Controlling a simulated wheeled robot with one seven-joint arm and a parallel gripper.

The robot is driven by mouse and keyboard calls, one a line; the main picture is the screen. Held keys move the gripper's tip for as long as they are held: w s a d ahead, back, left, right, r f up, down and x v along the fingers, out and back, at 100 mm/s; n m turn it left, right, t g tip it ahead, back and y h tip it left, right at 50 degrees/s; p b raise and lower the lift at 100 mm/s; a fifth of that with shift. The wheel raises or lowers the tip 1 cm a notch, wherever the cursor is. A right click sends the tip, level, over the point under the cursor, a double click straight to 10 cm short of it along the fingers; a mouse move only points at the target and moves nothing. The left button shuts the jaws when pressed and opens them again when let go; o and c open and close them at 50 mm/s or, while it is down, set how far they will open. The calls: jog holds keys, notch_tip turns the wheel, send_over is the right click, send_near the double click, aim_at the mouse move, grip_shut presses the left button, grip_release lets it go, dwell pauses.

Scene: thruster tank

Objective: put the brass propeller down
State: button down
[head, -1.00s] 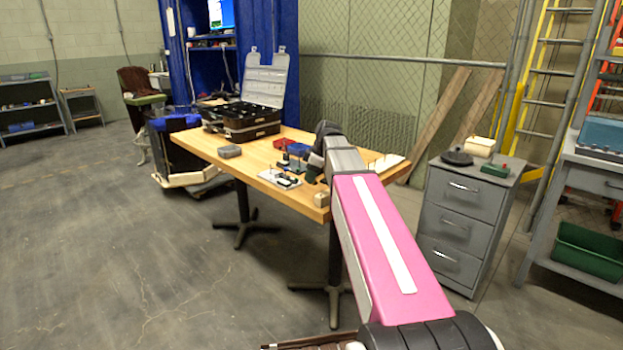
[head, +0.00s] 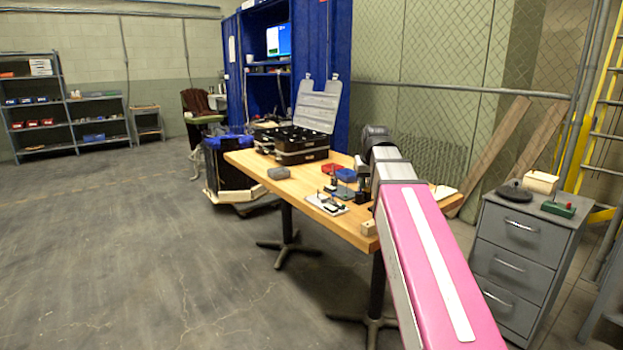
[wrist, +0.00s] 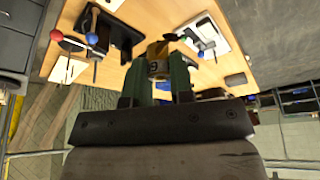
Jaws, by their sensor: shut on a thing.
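My gripper (wrist: 156,82) shows in the wrist view with its two green fingers shut on the brass propeller (wrist: 157,49). Only a small yellow-brass part and a pale marked hub show between and just past the fingertips. The wooden table (wrist: 222,73) lies beyond it; I cannot tell how large the gap is. In the head view my pink arm reaches over the right end of the table (head: 305,206), and the gripper and propeller are hidden behind the arm's end.
A grey drawer cabinet (head: 522,252) stands at right. Bare wood shows at the front left.

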jog(key=w+a+f+n+g+y, duration=0.2)
jog(key=a+f+n+y, duration=0.2)
jog(key=a+n, duration=0.75)
send_over(352, 220)
jog(key=d, duration=0.1)
jog(key=f, duration=0.7)
jog(key=shift+s+d, duration=0.15)
jog(key=shift+s, duration=0.1)
jog(key=shift+f, duration=2.05)
jog(key=shift+f, duration=0.15)
jog(key=c, duration=1)
grip_release()
